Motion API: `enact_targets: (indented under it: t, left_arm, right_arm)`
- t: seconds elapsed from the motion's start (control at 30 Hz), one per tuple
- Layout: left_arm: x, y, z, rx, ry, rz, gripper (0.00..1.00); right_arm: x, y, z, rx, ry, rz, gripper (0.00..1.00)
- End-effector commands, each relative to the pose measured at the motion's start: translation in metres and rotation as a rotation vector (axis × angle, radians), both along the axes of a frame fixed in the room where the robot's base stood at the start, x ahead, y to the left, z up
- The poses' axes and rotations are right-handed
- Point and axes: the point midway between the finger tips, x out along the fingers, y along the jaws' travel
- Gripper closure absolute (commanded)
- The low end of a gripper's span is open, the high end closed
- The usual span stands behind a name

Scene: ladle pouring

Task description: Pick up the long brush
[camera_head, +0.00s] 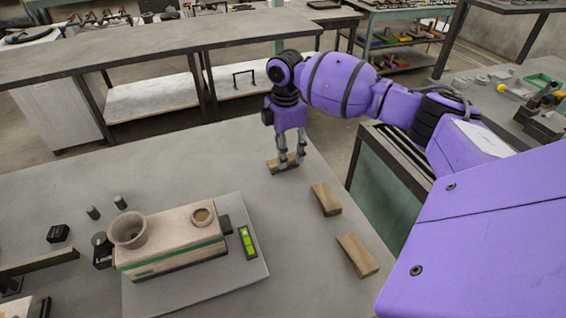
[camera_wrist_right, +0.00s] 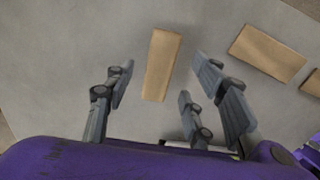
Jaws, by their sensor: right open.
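I cannot make out a long brush in either view. My right gripper (camera_head: 287,152) points down over a small wooden block (camera_head: 273,168) near the far right edge of the grey table. In the right wrist view, the gripper (camera_wrist_right: 160,78) has its fingers spread. The wooden block (camera_wrist_right: 161,65) shows between them, and I see no finger closed on it. In the head view the fingers partly cover this block, and whether they touch it is unclear. My left gripper is not in view.
Two more wooden blocks (camera_head: 326,199) (camera_head: 357,255) lie along the table's right side. A grey plate (camera_head: 258,275) carries a beige box-shaped mould (camera_head: 172,247) with two cups on top and a green level (camera_head: 247,243). Small dark pieces stand at left. The table's middle back is clear.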

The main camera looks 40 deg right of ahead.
Motion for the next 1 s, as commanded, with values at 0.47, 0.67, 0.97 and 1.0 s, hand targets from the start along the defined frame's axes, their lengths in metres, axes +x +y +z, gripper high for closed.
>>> enact_targets:
  t: [0.47,0.67,0.97,1.0]
  left_arm:
    - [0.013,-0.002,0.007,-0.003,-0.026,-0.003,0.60]
    - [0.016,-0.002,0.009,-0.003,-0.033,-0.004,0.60]
    - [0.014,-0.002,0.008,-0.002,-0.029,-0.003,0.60]
    - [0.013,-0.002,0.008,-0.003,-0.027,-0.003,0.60]
  right_arm:
    - [0.000,0.002,-0.041,0.001,-0.002,0.000,0.50]
    - [0.000,0.002,-0.041,0.001,-0.002,0.000,0.66]
    - [0.000,0.002,-0.041,0.000,-0.003,0.000,1.00]
    - [0.000,0.002,-0.041,0.000,-0.003,0.000,1.00]
